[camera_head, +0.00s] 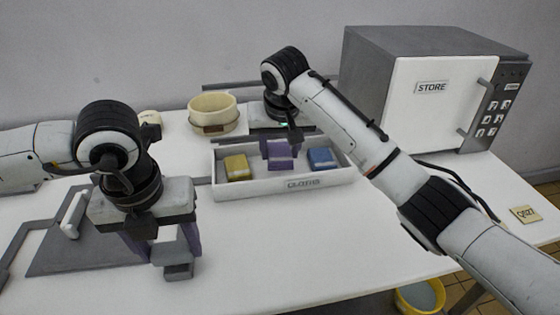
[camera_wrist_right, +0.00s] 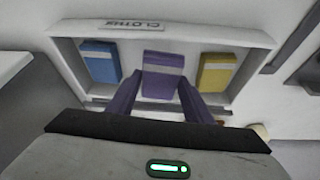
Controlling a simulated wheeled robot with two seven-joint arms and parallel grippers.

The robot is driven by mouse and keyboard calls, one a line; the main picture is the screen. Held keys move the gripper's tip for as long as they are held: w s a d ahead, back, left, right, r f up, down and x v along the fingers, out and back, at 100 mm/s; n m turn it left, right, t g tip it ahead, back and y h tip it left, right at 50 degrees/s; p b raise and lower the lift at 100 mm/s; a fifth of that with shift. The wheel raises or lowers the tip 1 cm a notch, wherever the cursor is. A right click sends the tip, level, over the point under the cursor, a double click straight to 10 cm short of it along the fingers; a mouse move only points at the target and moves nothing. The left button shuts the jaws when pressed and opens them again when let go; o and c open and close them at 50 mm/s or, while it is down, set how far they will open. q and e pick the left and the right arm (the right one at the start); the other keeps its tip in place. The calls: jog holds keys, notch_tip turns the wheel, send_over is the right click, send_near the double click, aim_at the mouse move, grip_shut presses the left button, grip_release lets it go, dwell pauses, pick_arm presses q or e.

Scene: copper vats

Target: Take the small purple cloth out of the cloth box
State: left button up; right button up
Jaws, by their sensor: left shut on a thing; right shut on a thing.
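The white cloth box (camera_head: 225,194), labelled on its front, stands on the table in the head view. The small purple cloth (camera_head: 280,152) is in its middle, between a yellow cloth (camera_head: 237,167) and a blue cloth (camera_head: 321,158). My right gripper (camera_wrist_right: 160,95) is shut on the purple cloth, with a purple finger at each side of it in the right wrist view. The cloth still shows within the box walls; I cannot tell whether it touches the floor. My left gripper (camera_head: 165,248) is shut on a small grey thing (camera_head: 178,270) over the table's front left.
A grey store appliance (camera_head: 430,95) with a white door stands at the back right. A cream bowl (camera_head: 213,113) is behind the box. A grey board with a white handle (camera_head: 75,214) lies at left. A yellow bucket (camera_head: 420,296) is below the table. The table in front of the box is clear.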

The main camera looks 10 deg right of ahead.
aim_at(280, 153)
notch_tip(280, 153, up, 13)
jog(key=s+r, duration=0.3)
jog(key=s, duration=1.3)
dwell(0.7)
